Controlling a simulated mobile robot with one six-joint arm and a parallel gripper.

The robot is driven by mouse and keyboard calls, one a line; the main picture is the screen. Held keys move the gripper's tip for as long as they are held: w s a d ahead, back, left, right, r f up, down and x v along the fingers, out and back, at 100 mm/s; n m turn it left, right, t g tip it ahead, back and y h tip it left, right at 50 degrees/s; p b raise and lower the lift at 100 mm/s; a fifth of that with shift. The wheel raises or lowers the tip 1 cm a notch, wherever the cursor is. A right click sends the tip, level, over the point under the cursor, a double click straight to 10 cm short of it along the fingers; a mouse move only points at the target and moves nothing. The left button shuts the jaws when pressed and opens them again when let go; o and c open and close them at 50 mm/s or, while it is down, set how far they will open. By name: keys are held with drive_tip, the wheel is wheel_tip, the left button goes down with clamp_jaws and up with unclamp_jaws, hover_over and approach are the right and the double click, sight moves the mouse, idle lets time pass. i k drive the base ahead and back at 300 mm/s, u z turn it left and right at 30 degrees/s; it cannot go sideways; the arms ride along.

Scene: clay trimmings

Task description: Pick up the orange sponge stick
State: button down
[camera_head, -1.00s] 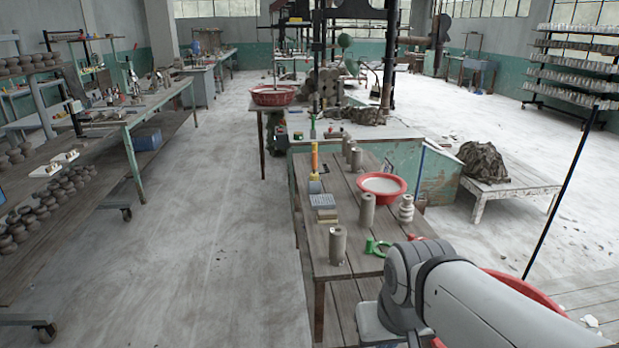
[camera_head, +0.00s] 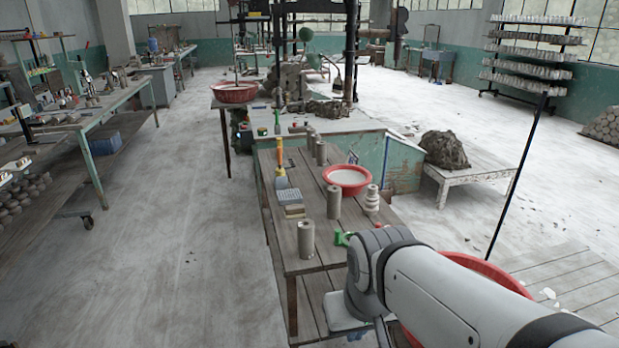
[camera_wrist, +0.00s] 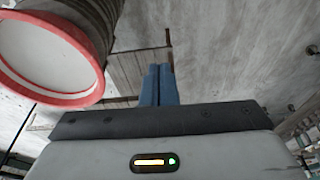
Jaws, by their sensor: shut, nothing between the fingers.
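An orange stick (camera_head: 278,151) is on the far left part of the wooden table (camera_head: 330,262) in the head view, with a grey-blue part at its near end. It is too small to tell whether it stands or lies. My gripper (camera_wrist: 159,85) shows in the wrist view as two blue fingers pressed together with nothing between them. The orange stick is not in the wrist view.
Grey clay cylinders (camera_head: 306,240), a red bowl (camera_head: 347,188), a stacked pale piece (camera_head: 371,200) and a green item (camera_head: 342,239) stand on the table. A grey gridded block (camera_head: 289,196) lies near the stick. A large red-rimmed round thing (camera_wrist: 88,97) is close left of the fingers.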

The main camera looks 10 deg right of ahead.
sight(280, 172)
drive_tip(key=u, duration=0.85)
drive_tip(key=i, duration=5.5)
drive_tip(key=z, duration=2.15)
